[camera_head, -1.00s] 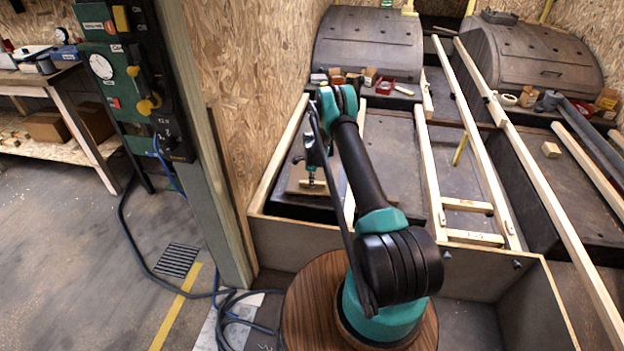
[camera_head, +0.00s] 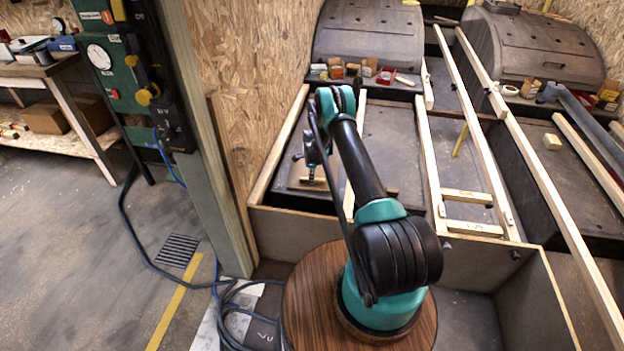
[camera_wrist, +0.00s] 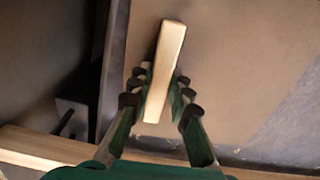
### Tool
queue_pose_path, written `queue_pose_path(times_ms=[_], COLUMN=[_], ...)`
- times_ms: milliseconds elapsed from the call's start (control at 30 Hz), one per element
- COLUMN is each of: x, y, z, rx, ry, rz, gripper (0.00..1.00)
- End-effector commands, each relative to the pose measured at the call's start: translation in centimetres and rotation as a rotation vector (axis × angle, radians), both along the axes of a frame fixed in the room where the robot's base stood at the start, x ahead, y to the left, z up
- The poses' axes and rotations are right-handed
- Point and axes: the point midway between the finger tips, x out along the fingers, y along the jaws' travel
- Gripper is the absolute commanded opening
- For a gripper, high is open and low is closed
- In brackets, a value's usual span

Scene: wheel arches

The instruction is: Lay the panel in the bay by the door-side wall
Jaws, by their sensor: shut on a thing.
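My gripper (camera_head: 311,176) is shut on a pale wooden bar, low over the left bay. In the wrist view, my gripper (camera_wrist: 160,84) has its fingers on both sides of the bar (camera_wrist: 170,50). A brown flat panel (camera_wrist: 240,60) spreads under the bar, and it also shows in the head view (camera_head: 298,173). The panel lies flat or nearly flat inside the bay, close to the door-side wall (camera_head: 245,90). A dark gap runs along one panel edge in the wrist view. My arm hides part of the panel, and I cannot tell whether it touches the bay floor.
The bay's front board (camera_head: 290,232) and a pale side rail (camera_head: 281,145) edge the bay. Wheel arches (camera_head: 368,35) stand behind, with small boxes (camera_head: 386,76) on a ledge. A wooden ladder-like frame (camera_head: 468,197) lies to the right. A post stands at left.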

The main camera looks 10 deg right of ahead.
Motion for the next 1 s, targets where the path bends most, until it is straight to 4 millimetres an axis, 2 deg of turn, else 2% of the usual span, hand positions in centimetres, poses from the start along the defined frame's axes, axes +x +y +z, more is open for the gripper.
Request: queue_pose_path(times_ms=[133,167,333,600,733,867,1000], x=[0.0,0.0,0.0,0.0,0.0,0.0,0.0], y=[0.0,0.0,0.0,0.0,0.0,0.0,0.0], z=[0.0,0.0,0.0,0.0,0.6,2.3,4.9], rx=[0.0,0.0,0.0,0.0,0.0,0.0,0.0], ry=[0.0,0.0,0.0,0.0,0.0,0.0,0.0], rz=[0.0,0.0,0.0,0.0,0.0,0.0,0.0], gripper=[0.0,0.22,0.43,0.43,0.43,0.43,0.43])
